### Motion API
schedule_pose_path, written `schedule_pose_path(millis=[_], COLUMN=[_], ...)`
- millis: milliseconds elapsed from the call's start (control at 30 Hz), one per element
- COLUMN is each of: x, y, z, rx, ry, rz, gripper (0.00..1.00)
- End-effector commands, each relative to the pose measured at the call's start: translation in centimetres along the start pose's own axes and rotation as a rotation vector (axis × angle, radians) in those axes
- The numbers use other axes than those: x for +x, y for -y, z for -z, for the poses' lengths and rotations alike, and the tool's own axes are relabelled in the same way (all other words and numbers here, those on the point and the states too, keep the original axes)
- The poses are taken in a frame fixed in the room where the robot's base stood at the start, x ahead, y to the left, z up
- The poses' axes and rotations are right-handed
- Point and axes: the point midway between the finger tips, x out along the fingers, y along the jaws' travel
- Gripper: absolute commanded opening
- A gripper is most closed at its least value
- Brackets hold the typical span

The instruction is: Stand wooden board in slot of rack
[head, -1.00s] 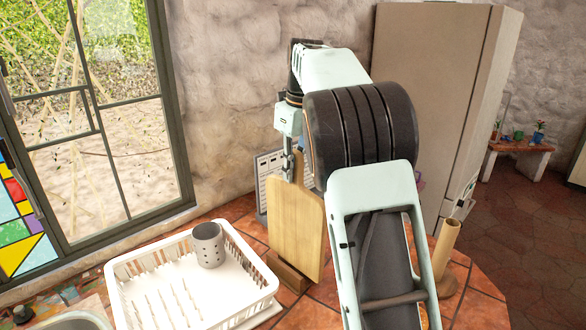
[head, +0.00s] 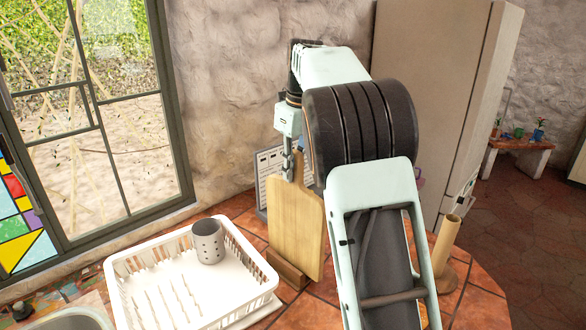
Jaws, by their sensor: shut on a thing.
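The wooden board (head: 295,222) stands upright on the tiled counter with its handle at the top. My gripper (head: 289,170) is above it, shut on the board's handle. A brown wooden rack (head: 288,271) shows low at the board's bottom left edge. The board's lower edge meets the rack there. The slot itself is hidden, so I cannot tell how deep the board sits in it. My arm covers the area to the right of the board.
A white dish rack (head: 265,272) with a grey perforated cup (head: 208,241) stands just left of the board. A wooden paper-towel post (head: 446,240) stands to the right, behind my arm. A calendar-like panel (head: 268,165) is behind the board. The stone wall is close behind.

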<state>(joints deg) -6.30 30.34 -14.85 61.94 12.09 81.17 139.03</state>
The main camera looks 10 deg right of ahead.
Motion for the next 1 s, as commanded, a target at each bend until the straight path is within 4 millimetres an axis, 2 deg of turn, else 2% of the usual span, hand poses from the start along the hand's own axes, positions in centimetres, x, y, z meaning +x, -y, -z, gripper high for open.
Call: schedule_pose_path(millis=[533,1000], x=[1.1,1.2], y=[0.0,0.0], z=[0.1,0.1], rx=[-0.001,0.000], ry=[0.004,0.003], rz=[0.002,0.002], gripper=[0.00,0.00])
